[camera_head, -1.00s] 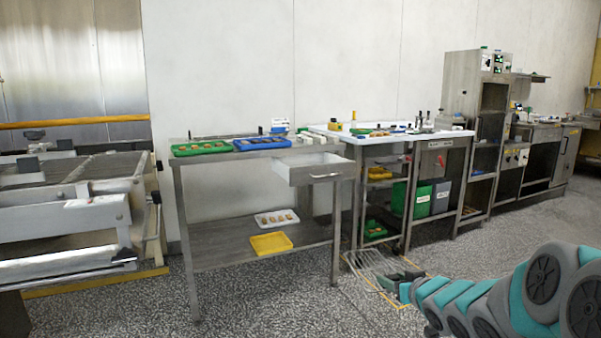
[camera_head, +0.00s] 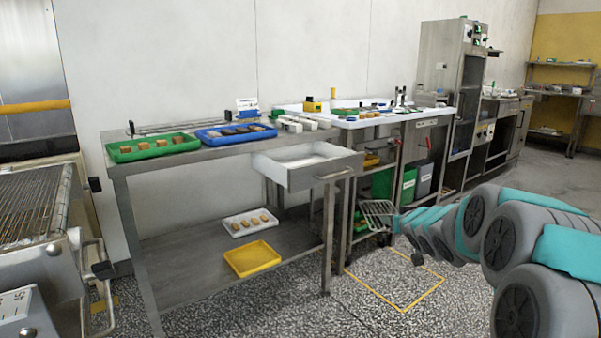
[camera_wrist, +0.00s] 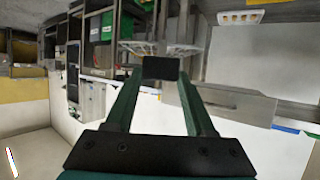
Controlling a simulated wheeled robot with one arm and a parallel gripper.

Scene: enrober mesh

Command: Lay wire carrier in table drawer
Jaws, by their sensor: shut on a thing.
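The wire carrier (camera_head: 378,211) is a small frame of thin metal wires. My gripper (camera_head: 396,222) is shut on it and holds it in the air, to the right of the table drawer and lower than its rim. The carrier also shows just beyond the shut fingertips in the wrist view (camera_wrist: 182,49). The table drawer (camera_head: 290,175) is pulled out from the right part of the steel table (camera_head: 190,158). Its white inside looks empty, and a handle is on its front. The drawer also shows in the wrist view (camera_wrist: 235,104).
A green tray (camera_head: 122,157) and a blue tray (camera_head: 203,138) with food pieces stand on the tabletop. A white tray (camera_head: 231,229) and a yellow tray (camera_head: 246,268) lie on the lower shelf. A white-topped table stands right of the drawer. The floor in front is clear.

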